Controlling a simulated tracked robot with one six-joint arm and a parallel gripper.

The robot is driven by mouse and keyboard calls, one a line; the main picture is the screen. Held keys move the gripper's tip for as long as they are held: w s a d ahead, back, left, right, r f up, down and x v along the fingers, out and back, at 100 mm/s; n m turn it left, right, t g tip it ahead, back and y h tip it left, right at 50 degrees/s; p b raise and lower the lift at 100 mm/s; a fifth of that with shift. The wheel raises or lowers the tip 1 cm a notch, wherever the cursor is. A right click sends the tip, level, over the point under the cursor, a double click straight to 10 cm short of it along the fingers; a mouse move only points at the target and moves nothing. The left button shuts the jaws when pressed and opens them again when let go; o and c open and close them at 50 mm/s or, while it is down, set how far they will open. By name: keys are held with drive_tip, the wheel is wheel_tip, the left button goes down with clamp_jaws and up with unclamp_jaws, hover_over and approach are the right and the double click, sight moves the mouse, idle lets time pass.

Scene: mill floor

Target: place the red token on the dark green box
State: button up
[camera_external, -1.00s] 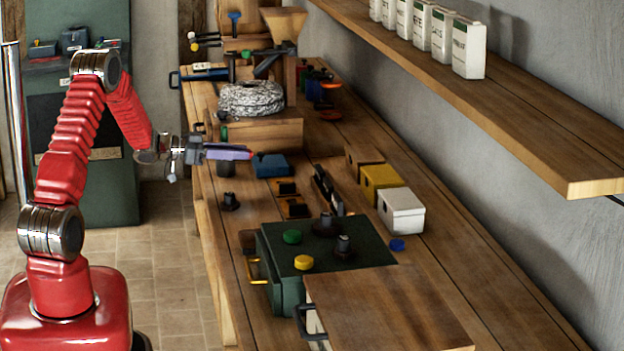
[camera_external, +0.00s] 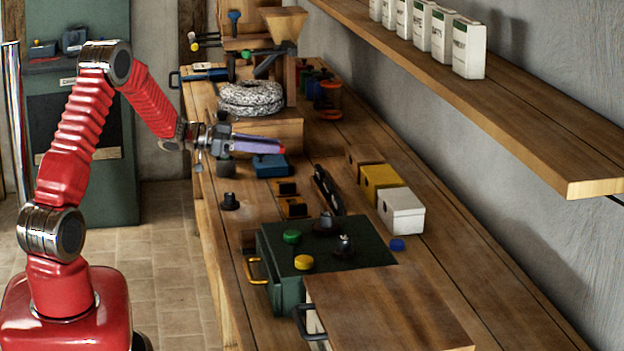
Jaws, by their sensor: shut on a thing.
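My gripper (camera_external: 276,148) is over the bench, in front of the millstones and above the small blue box. It is shut on the red token (camera_external: 282,150), of which only a small bit shows at the fingertips. The dark green box (camera_external: 358,255) stands on the bench nearer the camera, well apart from my gripper. A green token (camera_external: 292,237), a yellow token (camera_external: 303,262) and two dark knobbed pieces (camera_external: 344,246) are on its top. The front part of its top between them is bare.
A small blue box (camera_external: 270,166) lies under my gripper. Yellow (camera_external: 381,181) and white (camera_external: 402,212) boxes stand to the right, with a blue token (camera_external: 397,245) near them. A wooden shelf (camera_external: 500,115) overhangs the right. The millstones (camera_external: 250,97) are at the back.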

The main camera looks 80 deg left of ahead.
drive_tip(key=w+d+r+m+h, duration=0.2)
drive_tip(key=w+d+r+h, duration=0.1)
drive_tip(key=d, duration=0.7)
wheel_tip(320, 180, up, 3)
drive_tip(key=m+g+h, duration=0.6)
drive_tip(key=m+h, duration=0.1)
hover_over(278, 225)
drive_tip(key=shift+f, duration=0.15)
drive_tip(key=shift+a+f, duration=0.1)
drive_tip(key=shift+f, duration=3.05)
drive_tip(key=shift+f, duration=1.85)
